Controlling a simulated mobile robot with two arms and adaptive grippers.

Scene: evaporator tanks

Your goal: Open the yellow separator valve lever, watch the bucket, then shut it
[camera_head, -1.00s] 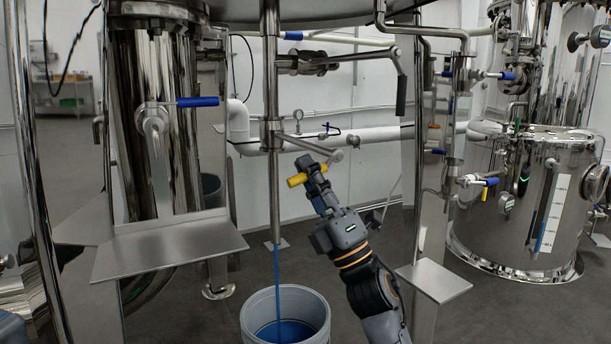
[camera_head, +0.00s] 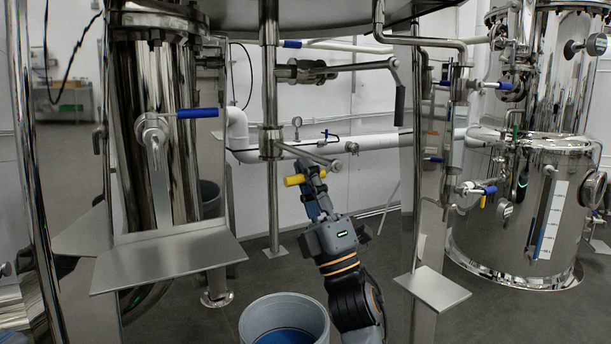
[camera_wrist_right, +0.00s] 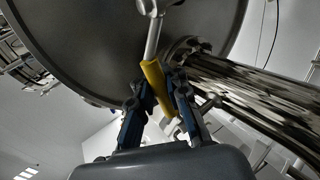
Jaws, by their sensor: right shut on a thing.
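The yellow separator valve lever (camera_head: 293,180) sits at the end of a metal arm beside the vertical drain pipe (camera_head: 272,205). My right gripper (camera_head: 310,178) is shut around the yellow handle; the right wrist view shows the fingers (camera_wrist_right: 161,98) on both sides of the yellow grip (camera_wrist_right: 153,76). The grey bucket (camera_head: 246,325) stands on the floor below the pipe, cut off by the bottom edge, with blue liquid (camera_head: 284,337) inside. No blue stream shows between the pipe and the bucket. My left gripper is not in view.
A metal shelf plate (camera_head: 168,260) juts out left of the bucket and a smaller plate (camera_head: 433,288) stands at right. Blue-handled valves (camera_head: 197,113) and a long black-gripped lever (camera_head: 399,105) are nearby. A steel tank (camera_head: 500,220) stands at right.

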